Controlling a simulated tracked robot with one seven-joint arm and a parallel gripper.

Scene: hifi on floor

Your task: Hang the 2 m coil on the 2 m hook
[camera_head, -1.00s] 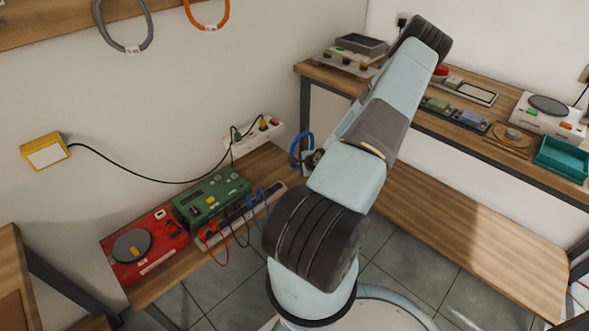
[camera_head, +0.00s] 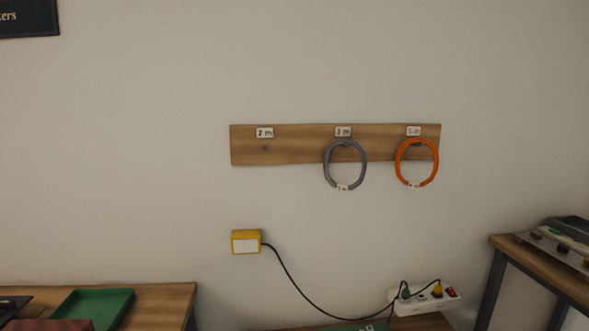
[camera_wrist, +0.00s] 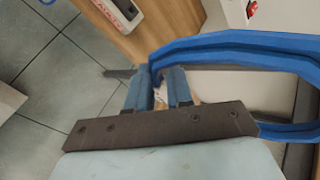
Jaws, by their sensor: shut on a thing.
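The 2 m hook (camera_head: 264,148) is a small peg under a "2 m" label at the left of the wooden board (camera_head: 295,143) on the wall in the head view. It is bare. In the wrist view, my gripper (camera_wrist: 158,90) is shut on a blue coil (camera_wrist: 240,40). The coil is a loop stretching right from between the fingers, and its right part is cut off by the frame. A small white tag shows at the fingers, but its text is unreadable. My arm and the coil are out of the head view.
A grey coil (camera_head: 328,165) and an orange coil (camera_head: 399,160) hang right of the bare hook. A yellow box (camera_head: 246,241) with a black cable is on the wall below, leading to a power strip (camera_head: 424,300). A green tray (camera_head: 92,306) is on the left bench.

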